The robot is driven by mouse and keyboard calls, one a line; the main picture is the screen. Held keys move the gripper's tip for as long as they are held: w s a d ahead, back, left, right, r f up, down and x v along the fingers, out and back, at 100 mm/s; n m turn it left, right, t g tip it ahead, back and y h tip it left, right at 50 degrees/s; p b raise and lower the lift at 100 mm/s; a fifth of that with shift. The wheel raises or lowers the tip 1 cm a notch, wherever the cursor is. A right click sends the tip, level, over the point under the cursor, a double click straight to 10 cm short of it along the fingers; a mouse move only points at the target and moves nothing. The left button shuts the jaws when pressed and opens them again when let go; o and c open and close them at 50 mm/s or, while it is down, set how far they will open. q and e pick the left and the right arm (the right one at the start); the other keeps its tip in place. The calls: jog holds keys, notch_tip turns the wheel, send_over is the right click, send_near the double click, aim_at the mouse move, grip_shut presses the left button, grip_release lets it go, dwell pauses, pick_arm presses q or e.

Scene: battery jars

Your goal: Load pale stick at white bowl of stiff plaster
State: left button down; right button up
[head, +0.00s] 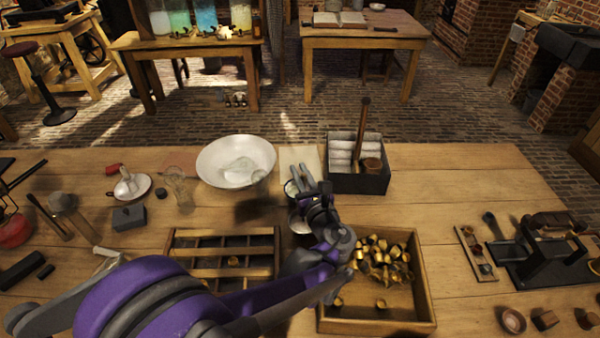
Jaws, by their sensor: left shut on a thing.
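My left gripper (302,182), on the purple and grey arm, is over the middle of the wooden table. It is shut on a thin thing, apparently the pale stick, which the fingers and wrist mostly hide. A small white bowl (299,224) stands just below the gripper, partly covered by it. Another pale rim shows right behind the fingers. I cannot make out the plaster or whether the stick touches it. A large white bowl (222,148) with something clear and pale in it stands to the left. My right gripper is not in view.
A dark box (360,184) with pale rolls and an upright wooden handle stands behind the gripper. A wooden tray (400,318) of brass caps is at right front, a slatted wooden tray (172,240) at left. The table is clear at right rear.

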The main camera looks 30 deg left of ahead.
pick_arm(q)
notch_tip(320, 180, up, 6)
jog(key=p, duration=0.4)
jog(key=shift+w+d+r, duration=0.1)
dwell(0.7)
